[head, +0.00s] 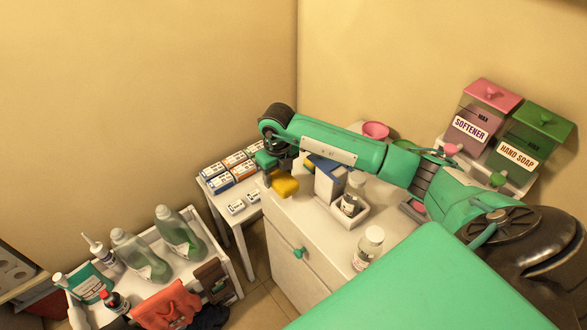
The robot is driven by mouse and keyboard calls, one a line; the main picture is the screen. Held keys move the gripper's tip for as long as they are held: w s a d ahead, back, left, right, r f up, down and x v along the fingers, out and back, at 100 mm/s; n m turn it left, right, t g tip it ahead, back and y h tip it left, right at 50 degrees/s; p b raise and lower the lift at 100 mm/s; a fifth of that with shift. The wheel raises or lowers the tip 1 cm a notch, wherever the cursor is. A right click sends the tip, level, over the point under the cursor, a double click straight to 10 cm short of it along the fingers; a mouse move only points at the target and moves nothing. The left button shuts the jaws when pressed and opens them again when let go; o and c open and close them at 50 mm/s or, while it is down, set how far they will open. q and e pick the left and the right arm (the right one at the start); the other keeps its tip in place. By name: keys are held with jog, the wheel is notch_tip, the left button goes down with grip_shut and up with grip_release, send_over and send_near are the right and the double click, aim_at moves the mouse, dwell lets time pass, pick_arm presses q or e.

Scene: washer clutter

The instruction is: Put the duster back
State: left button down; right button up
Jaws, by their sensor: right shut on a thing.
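My right arm reaches in from the right across the white cabinet. Its gripper (272,166) is at the cabinet's far left corner, beside the small side table. The gripper is shut on a yellow thing that looks like the duster (285,186), which shows just below the fingers near the cabinet's edge. The fingertips are small and partly hidden, so I cannot see the grip itself clearly. My left gripper is not in view.
The small white table (243,219) holds several small boxes. The white cabinet (283,223) carries a blue-and-white box (328,184), bottles and a pink bowl (376,130). Softener (481,115) and hand soap (528,143) dispensers stand at right. A low cart (232,276) holds several bottles and cloths.

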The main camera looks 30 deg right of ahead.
aim_at(286, 173)
jog(key=d, duration=0.1)
jog(key=d+f, duration=0.1)
jog(key=d, duration=0.1)
jog(key=shift+w+f+p, duration=0.15)
jog(key=shift+f+p, duration=0.1)
jog(key=shift+p, duration=0.1)
jog(key=shift+d+f+p, duration=0.55)
jog(key=shift+d+f, duration=0.15)
jog(key=shift+d, duration=0.2)
jog(key=shift+w+d+f, duration=0.1)
jog(key=shift+d+f, duration=0.1)
jog(key=shift+f, duration=0.05)
jog(key=shift+a+f, duration=0.1)
jog(key=shift+f+b, duration=0.3)
jog(key=shift+b, duration=0.15)
jog(key=o, duration=0.9)
jog(key=shift+r, duration=0.1)
